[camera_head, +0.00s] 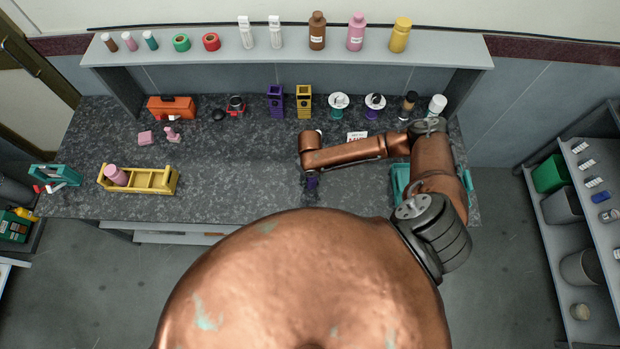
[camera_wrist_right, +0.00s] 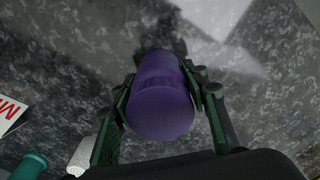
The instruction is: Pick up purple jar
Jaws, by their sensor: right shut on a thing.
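A purple jar (camera_wrist_right: 161,98) sits between the two dark green fingers of my right gripper (camera_wrist_right: 163,92) in the right wrist view. The fingers are shut on its sides. In the head view the jar (camera_head: 313,183) is a small dark purple shape below the end of my right arm, over the front middle of the counter. My right gripper (camera_head: 311,174) is mostly hidden there under the arm. A dark shadow lies on the counter by the jar; I cannot tell whether the jar touches the surface. My left gripper is not in view.
The speckled counter (camera_head: 230,180) is clear left of the jar. A yellow carrier (camera_head: 150,182) holding a pink jar (camera_head: 116,175) stands farther left. A teal tray (camera_head: 400,185) is at right, partly behind my arm. A white sign (camera_head: 357,137) and bottles stand behind, under a shelf (camera_head: 220,60).

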